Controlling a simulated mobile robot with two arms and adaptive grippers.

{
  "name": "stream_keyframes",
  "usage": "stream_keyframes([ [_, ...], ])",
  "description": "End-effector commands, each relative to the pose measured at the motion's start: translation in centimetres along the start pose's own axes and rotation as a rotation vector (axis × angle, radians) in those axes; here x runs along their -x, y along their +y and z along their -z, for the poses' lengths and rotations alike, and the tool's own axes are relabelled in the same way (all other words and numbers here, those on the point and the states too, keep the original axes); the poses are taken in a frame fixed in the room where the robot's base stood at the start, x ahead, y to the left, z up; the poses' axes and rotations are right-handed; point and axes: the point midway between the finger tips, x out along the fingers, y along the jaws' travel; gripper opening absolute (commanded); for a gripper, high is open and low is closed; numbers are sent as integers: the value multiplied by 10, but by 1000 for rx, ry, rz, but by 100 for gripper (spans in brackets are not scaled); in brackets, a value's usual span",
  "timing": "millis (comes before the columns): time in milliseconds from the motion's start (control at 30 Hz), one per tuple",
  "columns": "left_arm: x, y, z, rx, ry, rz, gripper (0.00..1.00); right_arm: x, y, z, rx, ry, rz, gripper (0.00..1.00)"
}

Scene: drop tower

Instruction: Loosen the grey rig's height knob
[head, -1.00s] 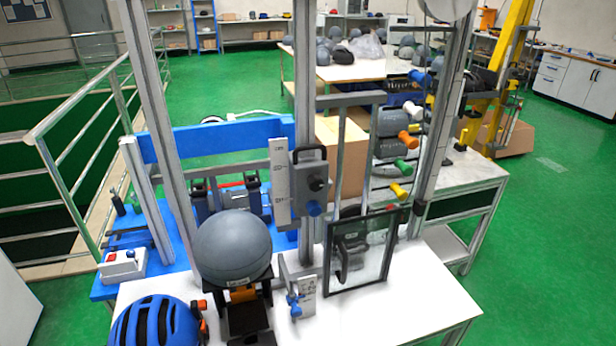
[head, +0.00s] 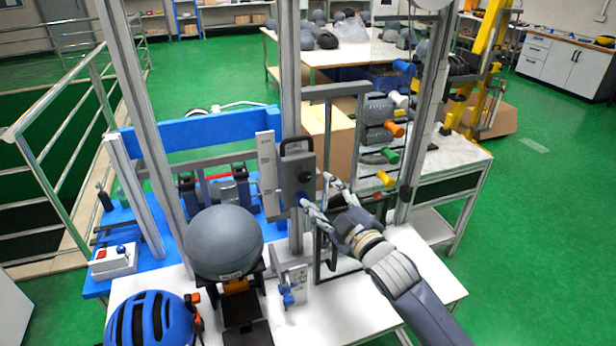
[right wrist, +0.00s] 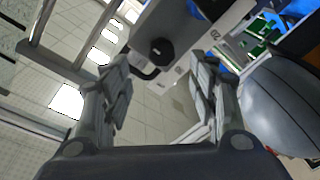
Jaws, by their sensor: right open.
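The grey rig's slider block (head: 297,175) sits on the upright post beside a white scale plate (head: 267,172). In the right wrist view a round black knob (right wrist: 162,51) stands out from the block's face, with a blue part (right wrist: 207,8) at the top edge. My right gripper (head: 315,190) is open at the block's right side. In the right wrist view the black knob lies ahead, between the spread fingers (right wrist: 162,78); nothing is gripped. My left gripper is not in view.
A grey headform (head: 224,242) stands below and left of the block, with a blue helmet (head: 152,320) in front. A clear-paned dark frame (head: 345,255) stands behind my right arm. Coloured handles (head: 388,155) hang at the right. A second blue knob (head: 287,295) is low on the rig.

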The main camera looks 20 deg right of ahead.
Motion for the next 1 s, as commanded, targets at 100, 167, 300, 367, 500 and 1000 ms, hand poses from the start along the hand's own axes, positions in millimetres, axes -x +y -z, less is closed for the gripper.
stream_keyframes([
  [100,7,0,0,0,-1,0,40,-24,2,2,-3,-1,-1,54],
  [167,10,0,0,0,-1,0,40,-35,2,2,-2,-1,-1,54],
  [300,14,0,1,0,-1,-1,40,-56,1,1,-3,-1,0,54],
  [367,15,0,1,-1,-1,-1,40,-63,1,0,-3,-2,0,54],
  [500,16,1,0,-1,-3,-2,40,-74,0,0,-3,-2,1,54],
  [1000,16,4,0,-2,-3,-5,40,-78,-1,-1,-2,-2,2,27],
])
